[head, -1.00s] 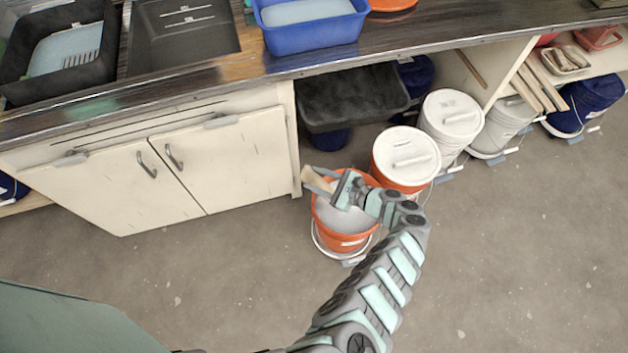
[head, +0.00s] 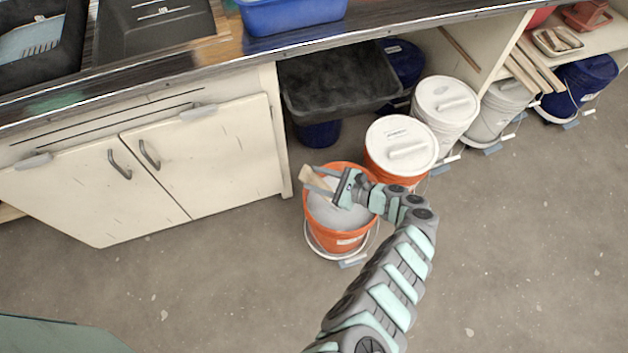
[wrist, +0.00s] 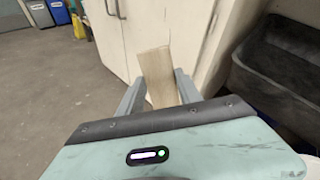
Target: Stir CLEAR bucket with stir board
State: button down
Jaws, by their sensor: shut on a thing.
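An open orange bucket (head: 345,236) with pale, whitish liquid (head: 338,217) stands on the floor in front of the bench in the head view. My gripper (head: 324,184) is over the bucket's back left part, shut on a wooden stir board (head: 315,182). In the wrist view the board (wrist: 157,77) stands between the two fingers of my gripper (wrist: 158,88). Its lower end is hidden in the head view, so I cannot tell how deep it reaches into the liquid. The label on the bucket is too small to read.
A lidded orange bucket (head: 402,147) and a lidded white bucket (head: 446,105) stand to the right. A black tub (head: 335,85) sits under the counter behind. The cabinet (head: 170,160) is close on the left. The floor in front is free.

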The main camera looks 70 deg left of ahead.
aim_at(318, 184)
jog(key=shift+w+f+b, duration=0.3)
jog(key=shift+f+b, duration=0.55)
jog(key=shift+b, duration=0.2)
jog(key=shift+w+f+b, duration=0.35)
jog(key=shift+f+b, duration=0.45)
jog(key=shift+b, duration=0.25)
jog(key=shift+w+f+b, duration=0.3)
jog(key=shift+f+b, duration=0.55)
jog(key=shift+b, duration=0.2)
jog(key=shift+w+f+b, duration=0.2)
jog(key=shift+f+b, duration=0.1)
jog(key=shift+b, duration=0.3)
